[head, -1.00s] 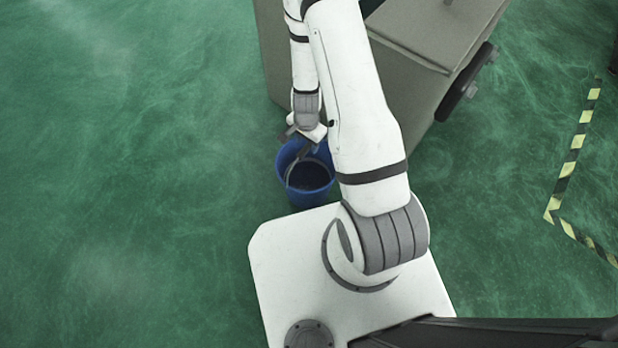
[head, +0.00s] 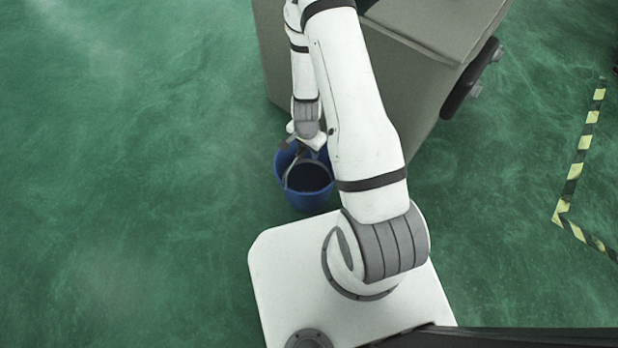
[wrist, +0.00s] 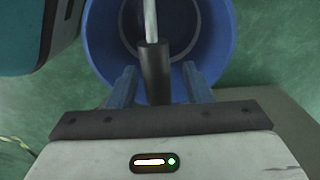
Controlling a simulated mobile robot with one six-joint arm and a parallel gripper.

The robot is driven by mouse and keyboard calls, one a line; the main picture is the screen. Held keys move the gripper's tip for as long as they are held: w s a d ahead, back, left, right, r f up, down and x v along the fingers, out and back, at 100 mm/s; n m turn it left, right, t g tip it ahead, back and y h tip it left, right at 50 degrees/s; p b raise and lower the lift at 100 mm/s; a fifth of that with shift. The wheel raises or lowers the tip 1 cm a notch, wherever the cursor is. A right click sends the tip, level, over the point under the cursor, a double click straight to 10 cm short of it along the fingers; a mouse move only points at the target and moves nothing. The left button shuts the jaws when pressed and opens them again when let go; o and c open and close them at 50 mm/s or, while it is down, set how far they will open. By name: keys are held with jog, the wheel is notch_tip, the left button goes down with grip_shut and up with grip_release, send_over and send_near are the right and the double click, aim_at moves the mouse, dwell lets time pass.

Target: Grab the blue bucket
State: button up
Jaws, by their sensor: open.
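The blue bucket (head: 310,202) stands upright on the green floor, just beyond my white base. Its handle is raised, and my wrist partly hides the bucket's far side. In the wrist view the bucket (wrist: 103,45) opens below my gripper, and its dark handle grip (wrist: 155,72) on a pale wire lies between my two fingers. My gripper (wrist: 162,82) is open, with one finger on each side of the grip and a gap to both. In the head view my gripper (head: 308,146) is over the bucket's rim; its fingers are hard to make out there.
A large grey-beige cabinet (head: 415,75) with a dark wheel-like part on its right side stands close behind the bucket. Yellow-black floor tape (head: 575,170) runs at the right. The floor on the left is clear. A teal and dark object (wrist: 30,35) fills the wrist view's upper left.

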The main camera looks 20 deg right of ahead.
jog(key=shift+f, duration=0.25)
dwell(0.4)
grip_shut()
dwell(0.4)
dwell(0.9)
